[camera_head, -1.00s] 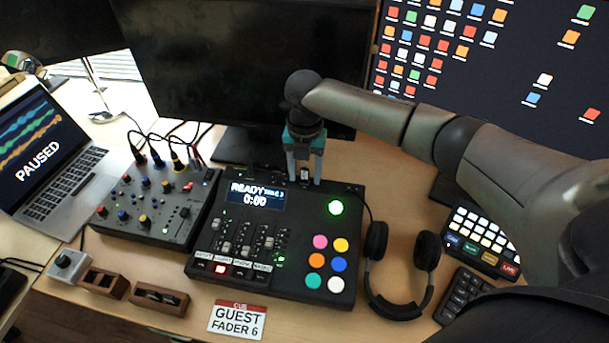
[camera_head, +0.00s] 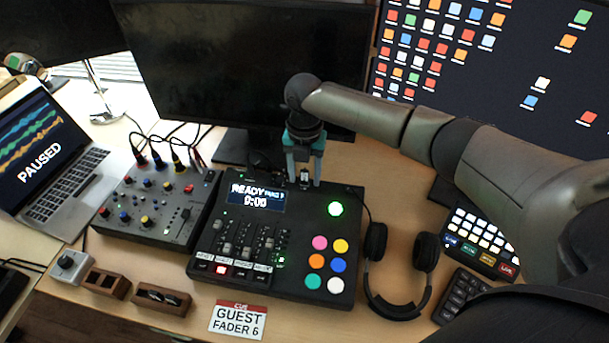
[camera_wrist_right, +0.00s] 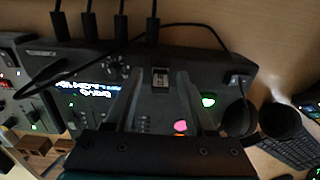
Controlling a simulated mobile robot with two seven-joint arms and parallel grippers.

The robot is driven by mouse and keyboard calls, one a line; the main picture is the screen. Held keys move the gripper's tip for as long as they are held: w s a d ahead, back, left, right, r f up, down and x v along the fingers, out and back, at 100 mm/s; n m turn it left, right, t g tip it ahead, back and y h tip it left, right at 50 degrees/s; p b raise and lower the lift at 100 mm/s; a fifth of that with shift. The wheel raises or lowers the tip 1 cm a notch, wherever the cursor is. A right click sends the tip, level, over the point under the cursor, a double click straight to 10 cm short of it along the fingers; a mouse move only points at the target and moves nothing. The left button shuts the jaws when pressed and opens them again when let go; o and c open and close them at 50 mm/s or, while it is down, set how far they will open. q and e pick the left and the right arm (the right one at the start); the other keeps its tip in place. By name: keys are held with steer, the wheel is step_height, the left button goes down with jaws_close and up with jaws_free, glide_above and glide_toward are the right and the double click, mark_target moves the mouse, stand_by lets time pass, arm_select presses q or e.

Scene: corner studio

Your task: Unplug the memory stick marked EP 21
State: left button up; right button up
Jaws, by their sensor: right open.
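A small dark memory stick (camera_head: 304,177) with a pale label stands at the back edge of the black mixing console (camera_head: 210,262). It also shows in the right wrist view (camera_wrist_right: 160,77). The marking on it is too small to read. My right gripper (camera_head: 304,184) is open, pointing down over the console's back edge, with one finger on each side of the stick. In the right wrist view a gap shows between the stick and both fingers. My left gripper is not in view.
Several cables (camera_wrist_right: 122,28) plug into the console's back edge near the stick. A smaller mixer (camera_head: 160,207) and a laptop (camera_head: 75,185) stand to the left. Headphones (camera_head: 375,300) lie to the right. A monitor (camera_head: 240,65) stands behind.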

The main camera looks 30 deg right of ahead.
mark_target(305, 170)
stand_by(0.4)
steer(key=shift+p, duration=0.4)
jaws_close()
steer(key=shift+r, duration=0.15)
stand_by(1.3)
steer(key=shift+r+p, duration=2.9)
steer(key=shift+p, duration=0.55)
